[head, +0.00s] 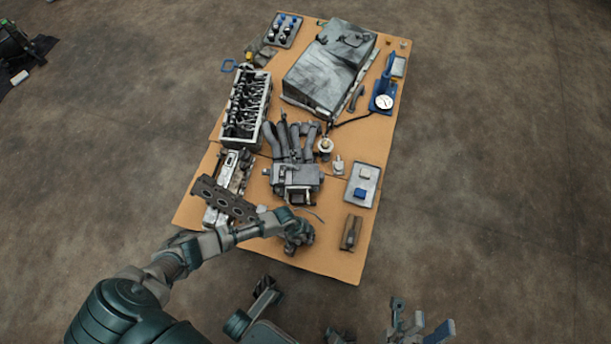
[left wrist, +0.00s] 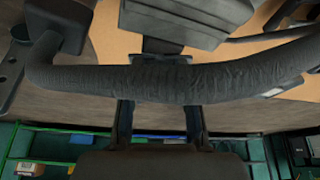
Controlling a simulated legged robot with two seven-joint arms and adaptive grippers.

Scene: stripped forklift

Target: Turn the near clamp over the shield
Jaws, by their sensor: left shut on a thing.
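My left gripper (head: 298,236) is at the near end of the table, just in front of the grey manifold unit (head: 297,178) with its curved pipes. In the left wrist view a thick dark ribbed tube (left wrist: 170,80) runs across in front of the gripper's two fingers (left wrist: 159,122). I cannot pick out the near clamp or the shield for sure. My right gripper (head: 406,322) is low in the head view, off the table and partly cut off.
An engine head (head: 246,106), a large grey cover (head: 330,68), a blue gauge pump (head: 383,95) and a tray with blue pieces (head: 362,184) crowd the table. Bare floor surrounds it.

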